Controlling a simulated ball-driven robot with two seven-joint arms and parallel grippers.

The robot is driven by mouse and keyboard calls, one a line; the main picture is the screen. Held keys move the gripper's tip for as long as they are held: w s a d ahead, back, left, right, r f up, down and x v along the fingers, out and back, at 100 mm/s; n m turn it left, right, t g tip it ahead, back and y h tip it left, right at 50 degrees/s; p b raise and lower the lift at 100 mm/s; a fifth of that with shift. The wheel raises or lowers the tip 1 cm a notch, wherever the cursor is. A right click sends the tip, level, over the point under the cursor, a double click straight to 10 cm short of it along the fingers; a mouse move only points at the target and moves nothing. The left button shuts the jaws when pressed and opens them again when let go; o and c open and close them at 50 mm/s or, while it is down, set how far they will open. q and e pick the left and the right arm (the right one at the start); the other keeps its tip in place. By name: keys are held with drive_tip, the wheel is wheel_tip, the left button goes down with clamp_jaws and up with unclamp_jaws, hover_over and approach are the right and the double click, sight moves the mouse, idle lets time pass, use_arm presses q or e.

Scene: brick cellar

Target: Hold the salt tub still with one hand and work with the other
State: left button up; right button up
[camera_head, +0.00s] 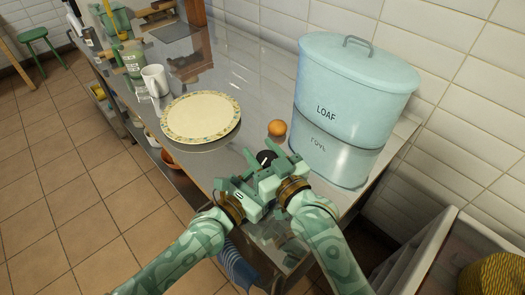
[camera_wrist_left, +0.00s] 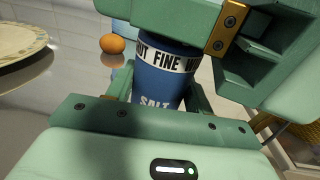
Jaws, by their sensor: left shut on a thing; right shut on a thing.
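The salt tub (camera_wrist_left: 158,82) is blue with a white lettered band and stands upright in the left wrist view. My left gripper (camera_wrist_left: 155,95) is shut on its body, one finger on each side. My right gripper (camera_head: 269,164) is above it, shut at the top of the tub, on its dark lid (camera_head: 266,157). In the head view both grippers hide most of the tub.
An orange (camera_head: 277,128) lies just beyond the grippers. A patterned plate (camera_head: 201,117) and a white mug (camera_head: 155,80) are to the left on the shiny counter (camera_head: 225,60). A large blue LOAF bin (camera_head: 352,85) stands at the right, by the tiled wall.

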use_arm(q)
drive_tip(key=shift+d+f, duration=0.1)
use_arm(e)
drive_tip(key=n+g+y, duration=0.3)
drive_tip(key=a+n+g+y, duration=0.1)
drive_tip(key=n+g+y, duration=0.1)
drive_tip(key=shift+s+r, duration=0.3)
use_arm(q)
drive_tip(key=shift+s, duration=0.1)
use_arm(e)
drive_tip(key=shift+s+f+n+g+y, duration=0.1)
drive_tip(key=shift+n+g+y, duration=0.3)
drive_tip(key=shift+g+y, duration=0.3)
drive_tip(key=shift+d+f, duration=0.15)
drive_tip(key=shift+d, duration=0.05)
drive_tip(key=o, duration=1)
drive_tip(key=v, duration=1.2)
drive_tip(key=shift+d, duration=0.1)
